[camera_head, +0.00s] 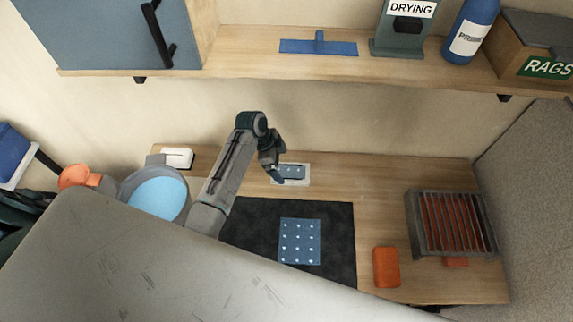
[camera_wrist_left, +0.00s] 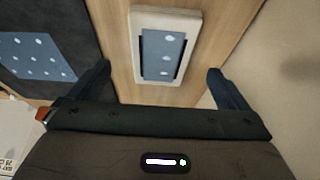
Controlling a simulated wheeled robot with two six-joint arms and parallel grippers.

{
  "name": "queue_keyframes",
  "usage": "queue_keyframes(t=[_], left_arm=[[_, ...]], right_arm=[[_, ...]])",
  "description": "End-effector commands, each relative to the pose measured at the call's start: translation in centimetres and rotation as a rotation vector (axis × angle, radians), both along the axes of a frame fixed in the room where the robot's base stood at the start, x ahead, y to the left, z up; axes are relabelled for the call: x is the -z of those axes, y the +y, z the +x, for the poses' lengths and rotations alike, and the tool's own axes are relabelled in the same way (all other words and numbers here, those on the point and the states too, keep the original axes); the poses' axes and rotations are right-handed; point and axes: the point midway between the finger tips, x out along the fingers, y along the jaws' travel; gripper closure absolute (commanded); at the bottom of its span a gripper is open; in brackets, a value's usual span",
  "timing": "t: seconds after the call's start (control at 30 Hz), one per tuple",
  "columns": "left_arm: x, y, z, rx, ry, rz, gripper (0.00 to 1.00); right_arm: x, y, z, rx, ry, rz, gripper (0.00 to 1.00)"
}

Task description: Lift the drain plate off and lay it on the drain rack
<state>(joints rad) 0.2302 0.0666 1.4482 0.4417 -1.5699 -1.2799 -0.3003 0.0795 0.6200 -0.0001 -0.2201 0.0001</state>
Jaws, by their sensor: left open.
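A small pale plate (camera_head: 304,181) with a blue dotted piece (camera_head: 291,171) on it lies at the back of the worktop; I take this for the drain plate. In the left wrist view the pale plate (camera_wrist_left: 194,22) shows dark slots along both sides of the blue dotted piece (camera_wrist_left: 161,50). My left gripper (camera_head: 275,172) is open and empty, close over the plate's left end; its fingers (camera_wrist_left: 160,85) stand on either side of the plate, apart from it. A grey rack (camera_head: 414,225) with orange-red slats, seemingly the drain rack, is at the right. My right gripper is out of view.
A blue dotted sheet (camera_head: 299,241) lies on a black mat (camera_head: 339,226). An orange block (camera_head: 386,267) sits between mat and rack. A pan with blue liquid (camera_head: 158,194) is at left. A wall shelf (camera_head: 240,56) overhangs the back. Bare wood lies between plate and rack.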

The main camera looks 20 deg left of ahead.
Motion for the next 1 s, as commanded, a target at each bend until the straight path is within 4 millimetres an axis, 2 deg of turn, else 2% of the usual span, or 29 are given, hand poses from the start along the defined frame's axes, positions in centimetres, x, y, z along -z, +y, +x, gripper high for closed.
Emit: queue_keyframes(t=[0.1, 0.3, 0.7, 0.77, 0.97, 1.0], left_arm=[[1.8, -0.9, 0.2, 0.000, 0.004, -0.003, 0.02], [4.0, -1.6, 0.5, -0.001, 0.001, 0.000, 0.02], [4.7, -1.9, 0.6, -0.001, -0.001, -0.001, 0.02], [4.7, -1.9, 0.6, -0.001, -0.001, -0.001, 0.12], [4.7, -1.9, 0.6, -0.001, -0.001, -0.001, 0.51], [4.7, -1.9, 0.6, -0.001, -0.001, -0.001, 0.30]], right_arm=[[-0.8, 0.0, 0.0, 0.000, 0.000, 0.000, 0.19], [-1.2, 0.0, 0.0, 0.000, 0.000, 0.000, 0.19], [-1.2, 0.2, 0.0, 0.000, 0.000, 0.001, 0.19], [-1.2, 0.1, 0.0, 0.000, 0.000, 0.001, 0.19], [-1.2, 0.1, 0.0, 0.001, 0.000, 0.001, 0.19], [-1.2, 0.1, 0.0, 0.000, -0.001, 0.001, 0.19]])
